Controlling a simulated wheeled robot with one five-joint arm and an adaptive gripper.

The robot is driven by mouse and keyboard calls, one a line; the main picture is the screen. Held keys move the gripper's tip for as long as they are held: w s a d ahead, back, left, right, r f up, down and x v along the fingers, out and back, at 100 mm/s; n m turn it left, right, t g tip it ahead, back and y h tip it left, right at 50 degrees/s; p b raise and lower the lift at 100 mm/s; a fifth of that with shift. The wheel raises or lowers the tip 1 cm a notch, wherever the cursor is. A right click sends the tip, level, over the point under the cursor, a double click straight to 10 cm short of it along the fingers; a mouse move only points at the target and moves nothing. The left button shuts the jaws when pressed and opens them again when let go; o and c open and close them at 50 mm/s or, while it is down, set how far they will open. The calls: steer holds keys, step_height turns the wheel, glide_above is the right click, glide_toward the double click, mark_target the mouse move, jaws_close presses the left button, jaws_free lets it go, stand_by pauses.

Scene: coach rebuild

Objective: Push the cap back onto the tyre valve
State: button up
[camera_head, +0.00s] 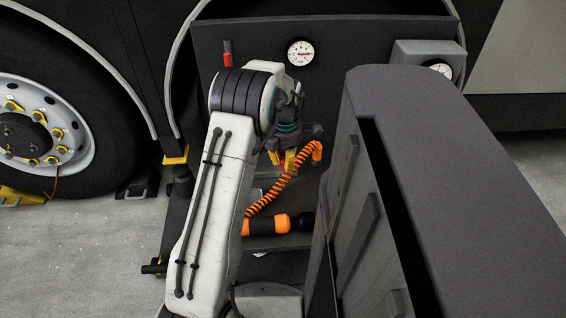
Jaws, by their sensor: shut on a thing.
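My gripper (289,160) is low at the centre, beyond my white arm, with its yellow fingertips pointing down. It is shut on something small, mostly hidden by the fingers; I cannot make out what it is. The wheel (40,128) stands at the left, with a pale rim, a dark hub and several nuts with yellow markers. I cannot pick out the tyre valve or its cap. My gripper is well to the right of this wheel.
An orange coiled hose (274,192) runs beside my gripper. Below lies an orange and black cylinder (268,224). A dark panel with a round gauge (300,53) and a red item (228,59) stands behind. A large dark casing (450,190) blocks the right. A yellow chock (20,196) sits by the wheel.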

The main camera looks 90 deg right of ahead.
mark_target(285, 160)
steer(key=shift+r+p, duration=1.2)
steer(key=shift+r, duration=0.45)
